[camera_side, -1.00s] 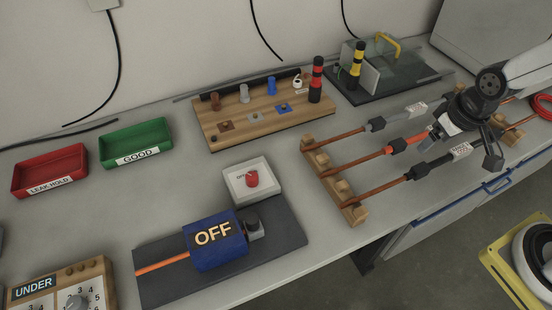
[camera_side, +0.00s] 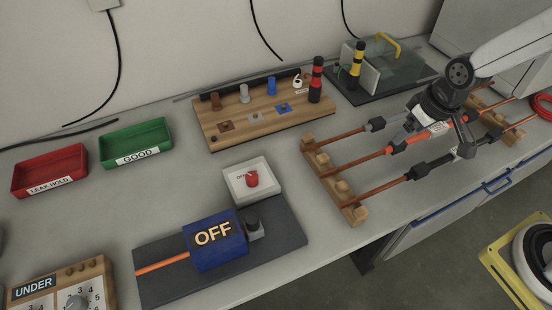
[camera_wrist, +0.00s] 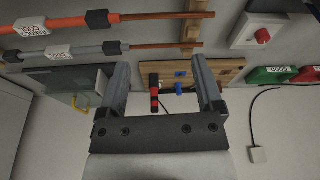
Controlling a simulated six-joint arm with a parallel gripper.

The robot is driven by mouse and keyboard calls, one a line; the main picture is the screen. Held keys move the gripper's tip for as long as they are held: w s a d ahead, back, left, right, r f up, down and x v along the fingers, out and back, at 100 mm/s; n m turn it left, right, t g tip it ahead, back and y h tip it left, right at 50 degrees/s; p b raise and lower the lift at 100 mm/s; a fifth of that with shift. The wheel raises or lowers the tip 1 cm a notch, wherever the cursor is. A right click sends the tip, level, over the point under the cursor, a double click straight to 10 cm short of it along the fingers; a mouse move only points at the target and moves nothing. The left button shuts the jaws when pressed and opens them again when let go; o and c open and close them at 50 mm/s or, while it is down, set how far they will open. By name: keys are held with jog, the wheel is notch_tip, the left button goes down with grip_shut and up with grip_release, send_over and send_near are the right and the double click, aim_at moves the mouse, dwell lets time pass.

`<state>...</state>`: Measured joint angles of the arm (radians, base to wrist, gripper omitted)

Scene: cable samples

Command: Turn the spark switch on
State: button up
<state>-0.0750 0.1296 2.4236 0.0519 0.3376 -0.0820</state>
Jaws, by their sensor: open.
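The spark switch appears to be the red knob (camera_side: 252,179) on a white box (camera_side: 268,196), in the middle of the bench in the side view. The knob also shows at the upper right of the wrist view (camera_wrist: 262,36). Its small label is too blurred to read. My gripper (camera_side: 441,130) is at the right, over the cable rack and well away from the knob. In the wrist view my gripper (camera_wrist: 160,75) has its two fingers wide apart, with nothing between them.
Cable samples (camera_side: 385,150) lie across wooden supports (camera_side: 350,208) below my gripper. Green (camera_side: 137,158) and red (camera_side: 18,187) trays are at left. Bench space between trays and the white box is clear.

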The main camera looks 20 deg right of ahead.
jog(key=w+a+f+n+y, duration=0.1)
jog(key=w+a+f+n, duration=0.3)
jog(key=w+a, duration=0.75)
jog(key=n+y, duration=0.2)
jog(key=n, duration=0.2)
send_over(252, 176)
jog(key=s+d, duration=0.2)
notch_tip(252, 176, down, 9)
jog(key=shift+r, duration=0.15)
jog(key=shift+x, duration=3.9)
jog(key=shift+w+d, duration=0.1)
jog(key=shift+c, duration=0.2)
grip_shut()
